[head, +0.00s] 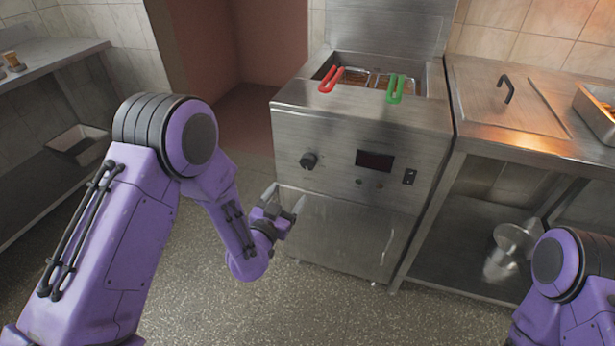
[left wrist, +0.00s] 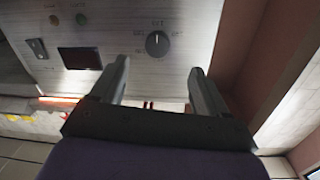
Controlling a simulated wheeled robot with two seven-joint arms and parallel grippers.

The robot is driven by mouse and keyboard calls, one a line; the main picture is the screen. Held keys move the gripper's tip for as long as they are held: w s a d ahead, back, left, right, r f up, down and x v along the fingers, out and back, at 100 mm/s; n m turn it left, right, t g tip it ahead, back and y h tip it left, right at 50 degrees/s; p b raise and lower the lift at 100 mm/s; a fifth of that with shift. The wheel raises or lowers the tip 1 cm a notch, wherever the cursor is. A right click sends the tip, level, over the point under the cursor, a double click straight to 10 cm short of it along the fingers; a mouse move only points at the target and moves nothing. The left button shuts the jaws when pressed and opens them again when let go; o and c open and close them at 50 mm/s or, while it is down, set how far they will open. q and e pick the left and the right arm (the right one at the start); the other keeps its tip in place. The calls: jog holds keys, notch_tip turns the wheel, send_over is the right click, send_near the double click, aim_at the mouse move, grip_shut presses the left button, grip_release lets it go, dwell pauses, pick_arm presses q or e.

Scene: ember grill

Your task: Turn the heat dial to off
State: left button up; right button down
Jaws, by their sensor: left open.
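The heat dial (head: 308,161) is a round black knob on the left of the steel fryer's front panel (head: 340,130). In the left wrist view the dial (left wrist: 157,43) shows a pale pointer mark, with small labels around it too blurred to read surely. My left gripper (head: 285,200) is open and empty, below and a little left of the dial in the head view. In the left wrist view its two fingers (left wrist: 158,70) point toward the panel, with the dial seen between and beyond their tips, apart from them. My right gripper is out of view.
The panel also has a dark display (head: 374,161), small buttons and a black switch (head: 409,176). Fryer baskets with a red handle (head: 331,80) and a green handle (head: 395,90) sit on top. A steel counter (head: 500,100) adjoins at right. Floor in front is clear.

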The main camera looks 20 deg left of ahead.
aim_at(307, 164)
pick_arm(q)
jog(key=w, duration=0.3)
jog(key=w+d+r, duration=0.1)
jog(key=w, duration=0.3)
jog(key=w+p, duration=0.1)
jog(key=w, duration=0.3)
jog(key=shift+w+d+r, duration=0.1)
jog(key=shift+d+r, duration=0.05)
jog(key=shift+d, duration=0.1)
jog(key=shift+c, duration=0.2)
jog(key=c, duration=1)
